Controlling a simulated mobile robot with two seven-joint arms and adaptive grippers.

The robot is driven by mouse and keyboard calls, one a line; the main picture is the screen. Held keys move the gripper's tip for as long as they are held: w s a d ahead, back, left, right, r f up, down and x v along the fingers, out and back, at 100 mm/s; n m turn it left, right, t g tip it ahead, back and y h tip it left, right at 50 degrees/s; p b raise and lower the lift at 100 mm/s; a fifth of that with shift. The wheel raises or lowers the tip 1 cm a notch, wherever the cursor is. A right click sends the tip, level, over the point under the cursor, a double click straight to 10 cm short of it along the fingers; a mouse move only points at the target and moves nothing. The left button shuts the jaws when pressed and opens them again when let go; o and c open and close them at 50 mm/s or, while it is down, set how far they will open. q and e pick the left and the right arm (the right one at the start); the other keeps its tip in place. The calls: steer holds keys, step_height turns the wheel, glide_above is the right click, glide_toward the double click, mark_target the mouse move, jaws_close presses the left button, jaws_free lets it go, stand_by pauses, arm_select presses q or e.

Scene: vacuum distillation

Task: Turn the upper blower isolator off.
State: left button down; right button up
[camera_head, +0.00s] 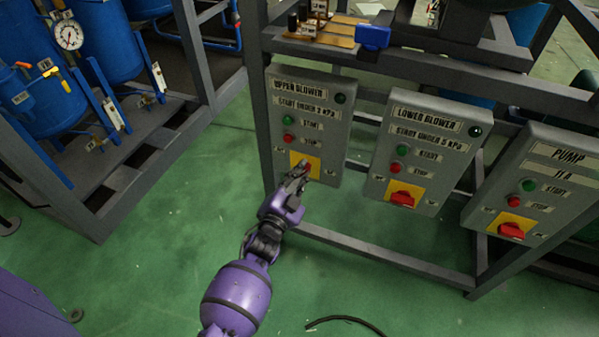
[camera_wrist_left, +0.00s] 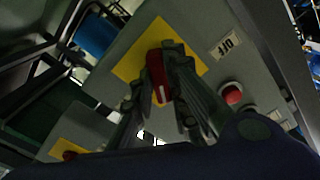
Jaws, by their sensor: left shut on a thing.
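The upper blower box (camera_head: 312,107) is a grey panel on the frame, with a green start button (camera_head: 290,119), a red stop button (camera_head: 288,137) and a yellow plate (camera_head: 311,161) low down. The red isolator handle (camera_head: 306,167) sits on that plate and is partly hidden by my left gripper (camera_head: 300,174). In the left wrist view, the fingers of the gripper (camera_wrist_left: 165,95) are closed around the red handle (camera_wrist_left: 157,76). An OFF label (camera_wrist_left: 226,44) shows beside the yellow plate there. My right gripper does not show.
The lower blower box (camera_head: 419,150) and the pump box (camera_head: 536,185) stand to the right, each with a red isolator handle. Blue tanks (camera_head: 105,40) in a grey rack stand at the left. A black cable (camera_head: 345,319) lies on the green floor.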

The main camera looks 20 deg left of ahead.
arm_select(q)
steer(key=shift+n+p, duration=1)
steer(key=shift+n, duration=2.4)
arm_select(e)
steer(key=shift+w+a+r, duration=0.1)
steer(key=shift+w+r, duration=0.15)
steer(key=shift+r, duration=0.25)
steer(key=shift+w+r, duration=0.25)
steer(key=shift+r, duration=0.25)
arm_select(q)
steer(key=c, duration=1.7)
jaws_free()
steer(key=shift+s, duration=0.1)
steer(key=s, duration=1.1)
steer(key=shift+s+a, duration=0.2)
steer(key=shift+s, duration=0.2)
